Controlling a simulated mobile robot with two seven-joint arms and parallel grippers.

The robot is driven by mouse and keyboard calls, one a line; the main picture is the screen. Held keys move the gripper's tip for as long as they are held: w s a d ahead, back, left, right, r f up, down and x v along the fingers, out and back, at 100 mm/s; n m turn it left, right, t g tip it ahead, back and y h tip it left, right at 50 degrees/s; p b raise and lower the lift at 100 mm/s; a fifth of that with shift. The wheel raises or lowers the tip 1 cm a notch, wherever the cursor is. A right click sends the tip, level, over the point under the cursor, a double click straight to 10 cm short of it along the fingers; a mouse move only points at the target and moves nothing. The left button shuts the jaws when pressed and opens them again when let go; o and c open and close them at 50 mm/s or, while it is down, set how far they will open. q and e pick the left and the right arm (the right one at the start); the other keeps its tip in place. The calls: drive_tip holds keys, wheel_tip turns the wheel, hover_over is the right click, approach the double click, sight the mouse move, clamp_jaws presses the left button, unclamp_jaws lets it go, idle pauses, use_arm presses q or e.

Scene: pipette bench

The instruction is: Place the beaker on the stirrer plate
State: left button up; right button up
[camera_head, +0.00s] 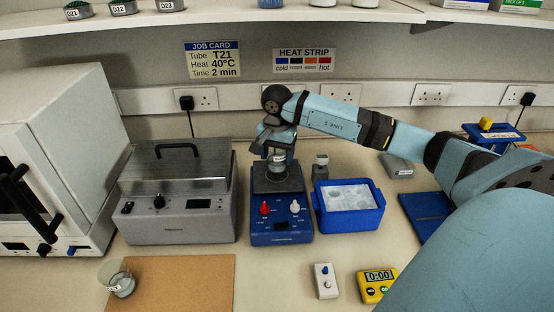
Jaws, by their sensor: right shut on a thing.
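My right gripper (277,152) reaches in from the right and points down over the blue stirrer (282,228). It is shut on a small beaker (277,168) with a pale label, partly hidden by the fingers. The beaker is upright at the dark stirrer plate (291,184); I cannot tell whether its base touches the plate. The stirrer has a red knob and a white knob on its front. Another clear glass vessel (122,284) stands at the front left, by the brown mat. My left gripper is not in view.
A grey heater box with a handle (178,223) stands left of the stirrer. A blue ice tray (351,218) stands close on its right, with a small grey block (320,168) behind. A yellow timer (377,286) and a small white switch box (326,281) lie in front.

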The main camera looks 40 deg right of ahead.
wheel_tip(320, 180, down, 2)
drive_tip(key=shift+f, duration=0.15)
drive_tip(key=shift+f, duration=0.1)
drive_tip(key=shift+f, duration=0.15)
drive_tip(key=o, duration=1)
